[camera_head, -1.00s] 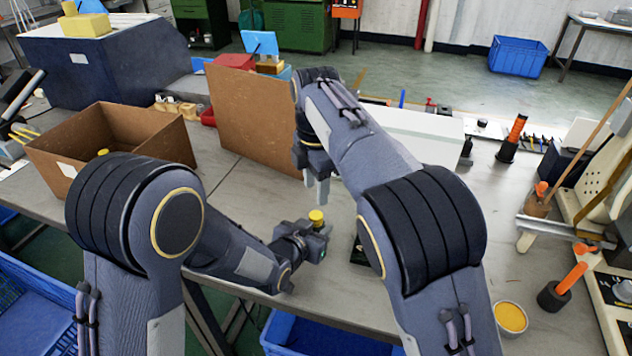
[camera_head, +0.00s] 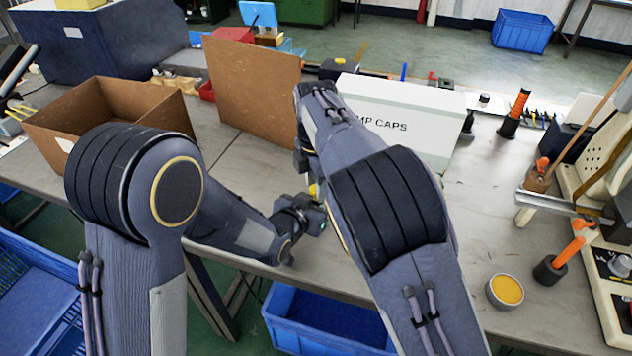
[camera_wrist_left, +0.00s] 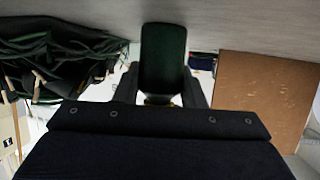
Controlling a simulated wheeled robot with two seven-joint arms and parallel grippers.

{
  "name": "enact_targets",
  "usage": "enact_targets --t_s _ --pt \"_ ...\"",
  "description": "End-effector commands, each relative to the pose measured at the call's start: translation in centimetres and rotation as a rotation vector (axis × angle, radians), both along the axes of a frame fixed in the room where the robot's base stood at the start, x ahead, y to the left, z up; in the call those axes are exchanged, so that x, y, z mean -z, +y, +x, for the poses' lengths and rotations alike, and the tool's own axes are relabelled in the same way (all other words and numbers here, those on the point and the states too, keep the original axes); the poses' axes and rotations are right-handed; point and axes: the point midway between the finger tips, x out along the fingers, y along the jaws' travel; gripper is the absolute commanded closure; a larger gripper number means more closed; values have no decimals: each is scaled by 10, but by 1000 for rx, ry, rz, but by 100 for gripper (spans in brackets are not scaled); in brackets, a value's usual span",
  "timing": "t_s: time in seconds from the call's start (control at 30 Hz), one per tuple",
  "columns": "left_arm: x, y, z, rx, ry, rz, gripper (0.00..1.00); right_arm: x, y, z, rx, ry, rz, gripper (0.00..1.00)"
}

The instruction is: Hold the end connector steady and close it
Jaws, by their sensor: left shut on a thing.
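My left gripper (camera_head: 314,218) is low over the front part of the table. It is shut on the end connector, of which a small yellow part (camera_head: 313,190) shows above the fingers. In the left wrist view a dark green, rounded block (camera_wrist_left: 163,58) shows between the fingers; I cannot tell whether it is part of the connector. My right gripper (camera_head: 303,163) is just above and behind the left one, close to the yellow part. My right arm hides most of it, so its fingers and any contact cannot be made out.
An open cardboard box (camera_head: 88,128) stands at the left, with an upright brown board (camera_head: 252,95) behind the grippers. A white caps box (camera_head: 425,125) stands behind my right arm. A yellow-filled cup (camera_head: 507,290) and an orange-handled tool (camera_head: 570,252) are at the right. A blue bin (camera_head: 325,318) is below the front edge.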

Motion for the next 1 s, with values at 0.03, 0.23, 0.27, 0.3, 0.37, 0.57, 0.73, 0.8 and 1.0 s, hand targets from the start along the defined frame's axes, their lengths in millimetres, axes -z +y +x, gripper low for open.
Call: enact_targets --t_s 0.03,0.23,0.27,0.3,0.37,0.57,0.73,0.8,1.0 --pt "0 0 0 0 -1 0 100 0 0 0 0 0 0 72" --pt "0 0 0 0 -1 0 100 0 0 0 0 0 0 98" --pt "0 0 0 0 -1 0 100 0 0 0 0 0 0 100" --pt "0 0 0 0 -1 0 100 0 0 0 0 0 0 100" --pt "0 0 0 0 -1 0 100 0 0 0 10 0 1 100" --pt "0 0 0 0 -1 0 100 -1 0 0 278 -2 4 100" --pt "0 0 0 0 0 0 100 0 0 0 689 -2 2 100" --pt "0 0 0 0 0 0 100 0 0 0 863 -1 2 100" --pt "0 0 0 0 0 0 100 0 0 0 1368 -2 2 100"
